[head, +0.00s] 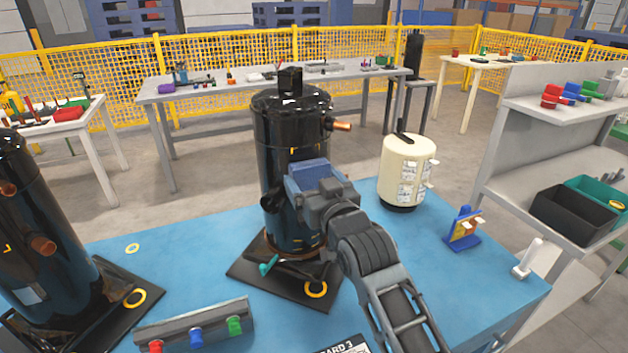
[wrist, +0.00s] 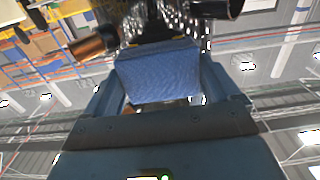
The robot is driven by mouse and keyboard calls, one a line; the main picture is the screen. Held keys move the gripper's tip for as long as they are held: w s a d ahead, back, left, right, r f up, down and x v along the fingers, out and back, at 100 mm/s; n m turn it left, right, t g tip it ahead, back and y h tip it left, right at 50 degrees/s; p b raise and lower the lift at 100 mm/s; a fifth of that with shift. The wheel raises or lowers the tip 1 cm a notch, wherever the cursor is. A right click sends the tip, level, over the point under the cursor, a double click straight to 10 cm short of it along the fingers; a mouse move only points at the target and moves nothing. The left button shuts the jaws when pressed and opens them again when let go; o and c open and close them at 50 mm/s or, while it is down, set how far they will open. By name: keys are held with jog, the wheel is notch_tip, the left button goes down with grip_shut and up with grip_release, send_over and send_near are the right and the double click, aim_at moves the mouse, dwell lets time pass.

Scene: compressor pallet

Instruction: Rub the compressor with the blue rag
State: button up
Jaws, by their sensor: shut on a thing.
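The compressor (head: 285,130) is a tall glossy black cylinder with a copper stub (head: 341,126) at its upper right. It stands upright on a black base plate on the blue table. My gripper (head: 308,180) is in front of the middle of the compressor's body. It is shut on the blue rag (head: 306,172), which also shows between the fingers in the wrist view (wrist: 158,72). The rag is up against or very close to the compressor's front; I cannot tell if they touch. My gripper and arm hide part of the compressor's lower right side.
A second black compressor (head: 40,230) stands at the left. A cream tank (head: 405,165) stands behind right. A grey block with coloured knobs (head: 196,324) lies at the front. A blue stand (head: 463,230) and a white bottle (head: 527,258) are at the right.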

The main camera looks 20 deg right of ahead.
jog(key=shift+f, duration=0.35)
jog(key=shift+s+f, duration=0.1)
jog(key=shift+s, duration=0.15)
jog(key=shift+s+r+p, duration=0.2)
jog(key=shift+s+p, duration=0.65)
jog(key=shift+s, duration=1.8)
jog(key=shift+p, duration=0.3)
jog(key=shift+s+p, duration=0.4)
jog(key=shift+s, duration=1.1)
